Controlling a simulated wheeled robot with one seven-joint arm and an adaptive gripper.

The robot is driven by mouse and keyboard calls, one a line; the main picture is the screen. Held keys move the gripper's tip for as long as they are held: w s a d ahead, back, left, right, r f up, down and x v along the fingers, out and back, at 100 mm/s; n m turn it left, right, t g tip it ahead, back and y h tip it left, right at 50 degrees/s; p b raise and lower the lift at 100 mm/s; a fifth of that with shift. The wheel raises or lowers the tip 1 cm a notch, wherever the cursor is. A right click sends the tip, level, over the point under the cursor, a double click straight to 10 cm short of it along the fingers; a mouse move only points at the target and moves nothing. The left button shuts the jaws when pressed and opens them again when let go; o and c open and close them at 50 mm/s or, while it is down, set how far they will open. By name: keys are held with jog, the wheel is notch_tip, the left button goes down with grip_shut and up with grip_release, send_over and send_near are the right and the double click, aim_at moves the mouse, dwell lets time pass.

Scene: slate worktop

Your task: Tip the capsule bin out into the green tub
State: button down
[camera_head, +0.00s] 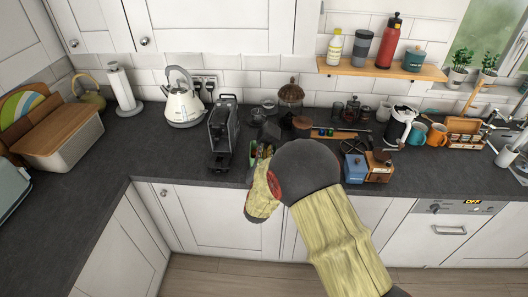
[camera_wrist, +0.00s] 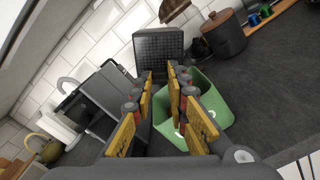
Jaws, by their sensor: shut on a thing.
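My gripper (camera_wrist: 160,76) is shut on the capsule bin (camera_wrist: 158,50), a dark grey box with a grid-patterned face, just past the fingertips in the wrist view. The green tub (camera_wrist: 217,88) stands below and to the right of the bin there, partly behind my right finger. Small pale round spots show inside it; I cannot tell whether they are capsules. In the head view my arm hides the gripper and most of the tub, and only a sliver of green tub (camera_head: 253,152) shows. I cannot make out the bin's opening.
The coffee machine (camera_head: 222,134) stands just left of the tub. A cream kettle (camera_head: 183,104) is further left. A blue grinder (camera_head: 355,168) and a wooden one (camera_head: 379,166) stand right of my arm.

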jog(key=shift+r+p, duration=0.35)
jog(key=shift+r, duration=0.35)
jog(key=shift+f+b, duration=0.3)
jog(key=shift+f, duration=0.4)
